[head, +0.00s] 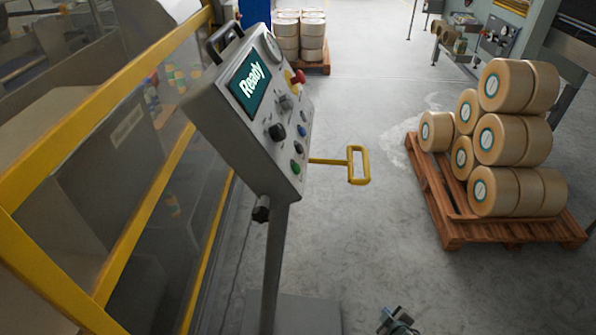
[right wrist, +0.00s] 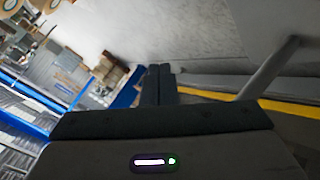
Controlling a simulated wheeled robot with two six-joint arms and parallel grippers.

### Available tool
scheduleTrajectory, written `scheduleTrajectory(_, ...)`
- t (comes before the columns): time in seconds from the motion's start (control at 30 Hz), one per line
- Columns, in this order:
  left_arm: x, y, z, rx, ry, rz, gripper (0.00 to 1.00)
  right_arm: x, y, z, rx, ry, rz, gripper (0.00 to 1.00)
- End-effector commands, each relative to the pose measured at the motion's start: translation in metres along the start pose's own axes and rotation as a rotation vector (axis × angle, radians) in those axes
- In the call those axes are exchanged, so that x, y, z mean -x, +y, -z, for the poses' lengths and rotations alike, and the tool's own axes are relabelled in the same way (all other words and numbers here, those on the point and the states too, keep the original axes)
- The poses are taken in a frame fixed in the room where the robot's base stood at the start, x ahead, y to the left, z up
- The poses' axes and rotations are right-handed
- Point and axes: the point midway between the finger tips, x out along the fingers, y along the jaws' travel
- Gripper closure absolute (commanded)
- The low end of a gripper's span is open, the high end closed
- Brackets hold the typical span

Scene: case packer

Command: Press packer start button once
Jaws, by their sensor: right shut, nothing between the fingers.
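The packer's grey control panel (head: 225,115) stands tilted on a post at left centre in the head view. Its screen (head: 250,84) reads "Ready". A green button (head: 296,168) sits near the panel's lower edge, with black and blue controls above it and a red knob (head: 299,77) higher up. My right gripper (head: 398,322) shows at the bottom edge of the head view, well below and right of the panel, touching nothing. In the right wrist view its fingers (right wrist: 158,85) are shut together and empty. My left gripper is in neither view.
A yellow handle (head: 358,165) juts out right of the panel. A yellow-framed guard (head: 150,215) runs along the left. A wooden pallet (head: 455,235) with stacked tape rolls stands at the right. The floor between is clear. A grey post (right wrist: 268,68) crosses the right wrist view.

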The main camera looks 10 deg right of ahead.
Motion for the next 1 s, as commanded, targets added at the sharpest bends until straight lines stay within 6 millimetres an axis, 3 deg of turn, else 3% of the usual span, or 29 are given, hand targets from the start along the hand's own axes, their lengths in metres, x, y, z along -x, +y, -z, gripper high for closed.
scheduleTrajectory(0.23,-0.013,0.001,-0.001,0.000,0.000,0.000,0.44,0.004,0.086,0.092,0.188,0.179,-0.179,1.00)
scheduleTrajectory(0.47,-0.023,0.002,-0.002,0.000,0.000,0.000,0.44,0.037,0.157,0.175,0.365,0.324,-0.367,1.00)
scheduleTrajectory(0.7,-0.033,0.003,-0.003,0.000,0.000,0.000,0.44,0.094,0.220,0.258,0.568,0.466,-0.592,1.00)
scheduleTrajectory(1.0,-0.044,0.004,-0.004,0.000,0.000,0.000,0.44,0.184,0.270,0.350,0.892,0.630,-0.901,1.00)
